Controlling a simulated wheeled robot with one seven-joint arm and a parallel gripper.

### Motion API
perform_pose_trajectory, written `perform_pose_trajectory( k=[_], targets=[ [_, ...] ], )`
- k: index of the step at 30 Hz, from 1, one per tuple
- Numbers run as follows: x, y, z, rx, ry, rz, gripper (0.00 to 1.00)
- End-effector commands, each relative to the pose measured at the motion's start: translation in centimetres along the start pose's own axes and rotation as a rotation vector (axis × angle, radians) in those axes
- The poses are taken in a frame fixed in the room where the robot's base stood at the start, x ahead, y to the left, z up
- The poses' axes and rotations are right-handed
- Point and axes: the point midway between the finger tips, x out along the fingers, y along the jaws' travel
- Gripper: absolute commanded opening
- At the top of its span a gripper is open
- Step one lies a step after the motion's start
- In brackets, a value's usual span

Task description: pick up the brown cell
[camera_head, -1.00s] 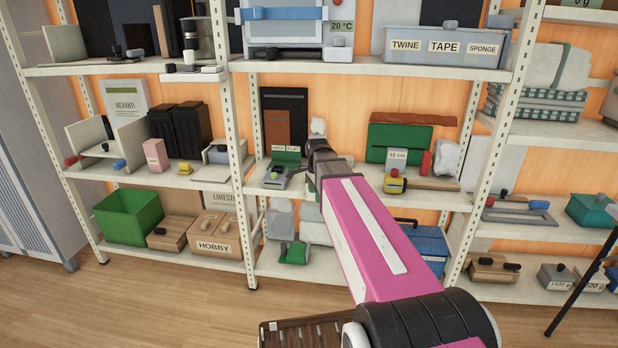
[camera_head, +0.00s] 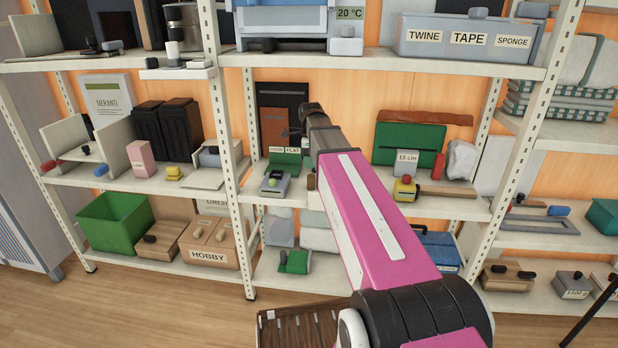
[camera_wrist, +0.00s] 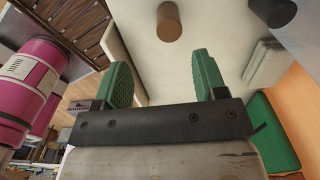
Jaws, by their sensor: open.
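The brown cell (camera_wrist: 169,22) is a short brown cylinder on a pale shelf board in the wrist view. My gripper (camera_wrist: 163,78) has two green ribbed fingers, spread apart and empty. The cell lies beyond the fingertips, between their lines, and is not touched. In the head view the fingers are largely hidden by my wrist.
Green board (camera_head: 408,144), 15 cm block (camera_head: 406,162) and a yellow-based device (camera_head: 404,190) stand to the right on the middle shelf (camera_head: 450,206). A dark slatted thing (camera_head: 300,326) is low in front.

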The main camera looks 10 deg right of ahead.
Motion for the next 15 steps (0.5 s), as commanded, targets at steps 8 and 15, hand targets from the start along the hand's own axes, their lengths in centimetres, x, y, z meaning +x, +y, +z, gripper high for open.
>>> perform_pose_trajectory(
  k=[8, 15],
  targets=[
    [1.2, 0.0, 0.0, 0.004, 0.000, 0.001, 0.65],
    [4.5, 0.0, 0.0, 0.004, 0.000, 0.001, 0.65]
  ],
)
